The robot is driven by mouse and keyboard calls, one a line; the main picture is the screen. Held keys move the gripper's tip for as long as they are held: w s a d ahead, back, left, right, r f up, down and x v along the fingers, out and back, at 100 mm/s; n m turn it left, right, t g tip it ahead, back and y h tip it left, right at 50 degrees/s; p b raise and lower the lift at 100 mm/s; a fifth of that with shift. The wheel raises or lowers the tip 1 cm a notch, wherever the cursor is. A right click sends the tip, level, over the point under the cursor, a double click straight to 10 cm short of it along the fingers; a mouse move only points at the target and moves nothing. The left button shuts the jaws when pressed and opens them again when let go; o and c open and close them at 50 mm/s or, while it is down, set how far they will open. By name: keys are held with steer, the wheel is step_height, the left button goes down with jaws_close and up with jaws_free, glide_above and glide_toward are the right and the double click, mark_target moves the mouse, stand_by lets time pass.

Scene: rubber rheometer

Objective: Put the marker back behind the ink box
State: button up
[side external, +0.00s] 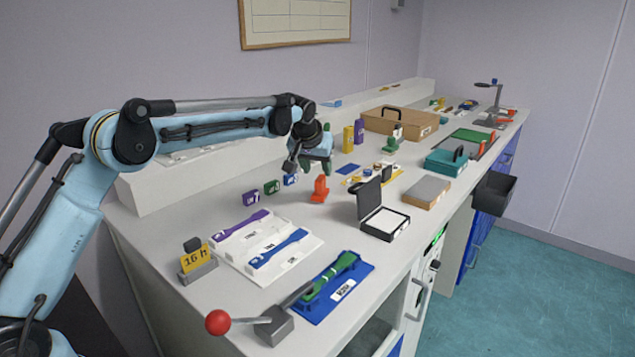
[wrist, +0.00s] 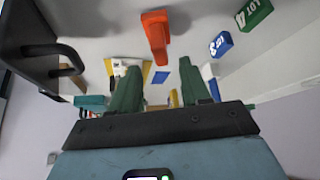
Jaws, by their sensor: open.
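A black box with its lid raised (side external: 368,196) and a white pad inside stands on the bench in the side view; I take it for the ink box. An orange upright piece on a flat foot (side external: 320,190) stands to its left, apart from it. It also shows in the wrist view (wrist: 157,36). It may be the marker; I see no clear pen-shaped marker. My gripper (side external: 329,150) is in the air above the bench, beyond the orange piece. Its green fingers are apart and empty in the wrist view (wrist: 160,88).
Purple (side external: 251,198), green (side external: 272,187) and blue (side external: 290,179) lot blocks stand near the back ledge. A white tray (side external: 262,270), a blue tray (side external: 357,283) and a red-knobbed lever (side external: 217,322) are nearer. A cardboard-coloured slab (side external: 427,191) and a teal box (side external: 446,162) lie right.

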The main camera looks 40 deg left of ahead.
steer(key=v, duration=0.8)
steer(key=s+d+r+m+h, duration=0.1)
steer(key=s+d, duration=0.1)
steer(key=s, duration=0.6)
steer(key=s+d+r+m, duration=0.1)
steer(key=s+d+m, duration=0.1)
steer(key=s, duration=0.6)
steer(key=s+d+f, duration=0.1)
steer(key=s+f, duration=0.3)
steer(key=s, duration=0.3)
steer(key=s+d+f+m+t+h, duration=0.1)
steer(key=s+d+f, duration=0.1)
steer(key=s+f, duration=0.2)
steer(key=s, duration=0.3)
steer(key=shift+f+m, duration=0.3)
